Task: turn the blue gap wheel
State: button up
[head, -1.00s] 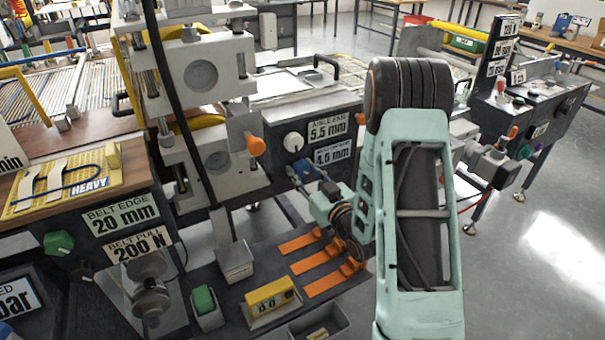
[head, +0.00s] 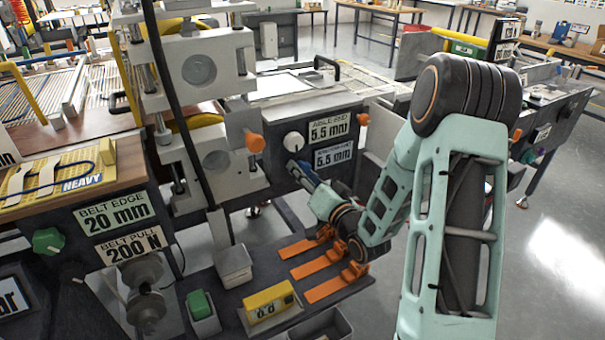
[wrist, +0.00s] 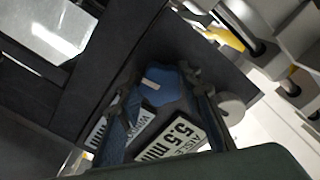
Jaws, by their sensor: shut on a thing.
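The blue gap wheel (wrist: 163,84), with a pale mark on its face, sits on the dark panel in the wrist view. My gripper (wrist: 167,88) has a finger on either side of the wheel and is shut on it. In the head view my gripper (head: 304,172) reaches the panel below the white knob (head: 293,141); the wheel there is mostly hidden by the gripper. The upper label (head: 328,131) reads 5.5 mm, and the lower label (head: 333,155) also reads 5.5 mm.
An orange knob (head: 254,142) on the roller stand is left of the panel. Open floor lies to the right.

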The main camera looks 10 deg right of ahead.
dwell(0.3)
jog(key=o, duration=0.9)
jog(key=v, duration=0.7)
jog(key=shift+s, duration=0.25)
